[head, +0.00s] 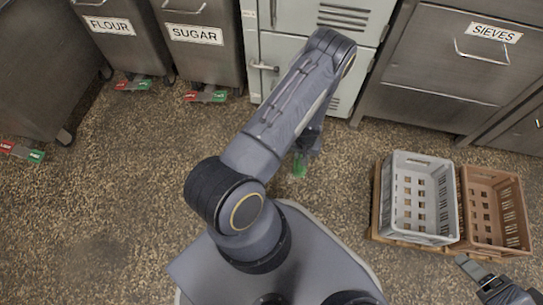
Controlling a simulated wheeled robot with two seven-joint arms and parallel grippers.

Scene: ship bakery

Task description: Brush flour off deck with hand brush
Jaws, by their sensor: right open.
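My left arm reaches up from the middle of the head view and bends down. Its gripper (308,142) is mostly hidden behind its own links. A small green thing (299,165) shows just below that gripper, low over or on the speckled deck (150,190). It may be part of the hand brush; I cannot tell whether the gripper holds it. My right gripper (473,272) is at the bottom right, open, close in front of the crates and partly cut by the picture edge. I cannot make out flour on the deck; a dull darker patch (95,262) lies at the lower left.
A grey crate (421,158) and a brown crate (502,177) stand on a wooden pallet (377,205) at the right. The FLOUR bin (125,45), SUGAR bin (205,60), a pale locker (280,85) and SIEVES cabinet (430,70) line the back.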

